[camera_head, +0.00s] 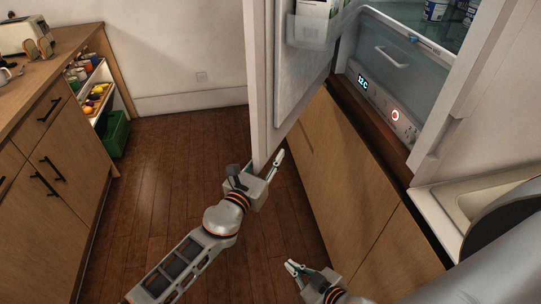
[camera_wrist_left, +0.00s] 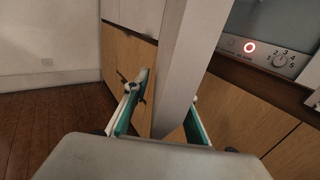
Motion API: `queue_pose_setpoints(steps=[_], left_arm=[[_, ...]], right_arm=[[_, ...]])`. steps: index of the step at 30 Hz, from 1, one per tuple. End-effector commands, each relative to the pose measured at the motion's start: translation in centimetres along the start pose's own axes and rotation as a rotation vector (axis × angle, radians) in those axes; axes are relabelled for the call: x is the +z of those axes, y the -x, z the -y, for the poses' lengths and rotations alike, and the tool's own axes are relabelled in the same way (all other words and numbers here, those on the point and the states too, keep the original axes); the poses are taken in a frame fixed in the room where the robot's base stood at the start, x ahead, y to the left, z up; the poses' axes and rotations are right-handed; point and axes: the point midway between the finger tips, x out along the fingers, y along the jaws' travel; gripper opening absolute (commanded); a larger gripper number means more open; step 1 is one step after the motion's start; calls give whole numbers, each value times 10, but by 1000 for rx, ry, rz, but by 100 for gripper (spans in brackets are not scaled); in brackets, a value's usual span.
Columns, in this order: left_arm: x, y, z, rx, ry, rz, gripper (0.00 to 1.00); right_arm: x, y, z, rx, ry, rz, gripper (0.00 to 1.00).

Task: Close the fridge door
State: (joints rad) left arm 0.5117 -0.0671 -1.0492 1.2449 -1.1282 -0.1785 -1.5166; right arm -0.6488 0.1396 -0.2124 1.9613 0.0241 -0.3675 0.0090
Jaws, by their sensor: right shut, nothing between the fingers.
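The fridge door (camera_head: 259,85) stands open, its pale edge facing me and its inner side with a bin turned to the right. My left gripper (camera_head: 260,165) is at the door's lower free corner with its fingers apart. In the left wrist view the door edge (camera_wrist_left: 183,75) passes between the two spread fingers (camera_wrist_left: 165,112). A gap shows on the left finger's side; I cannot tell whether the right finger touches the door. The fridge (camera_head: 405,75) shows a clear drawer and a lit panel. My right gripper (camera_head: 291,267) is shut and empty, low over the floor.
Wooden cabinet fronts (camera_head: 335,170) run below the fridge. A sink (camera_head: 480,200) is at the right. A counter (camera_head: 50,55) with a toaster and an open shelf unit with a green crate (camera_head: 114,135) stand at the left. The wooden floor (camera_head: 170,185) between is clear.

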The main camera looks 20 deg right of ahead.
Motion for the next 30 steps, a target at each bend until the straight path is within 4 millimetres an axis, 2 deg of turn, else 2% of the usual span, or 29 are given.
queue_pose_setpoints(steps=[8, 11, 24, 30], left_arm=[[-1, 9, -1, 1, -3, 0, 26], [-1, 22, -2, 0, -3, 0, 26], [-1, 100, 0, -1, 0, -2, 26], [-1, 118, 0, 0, 0, -1, 26]], right_arm=[[0, 0, -1, 1, 2, 1, 0], [0, 0, -1, 1, 1, 0, 0], [0, 0, 0, 0, 0, -1, 0], [0, 0, 0, 0, 0, -1, 0]])
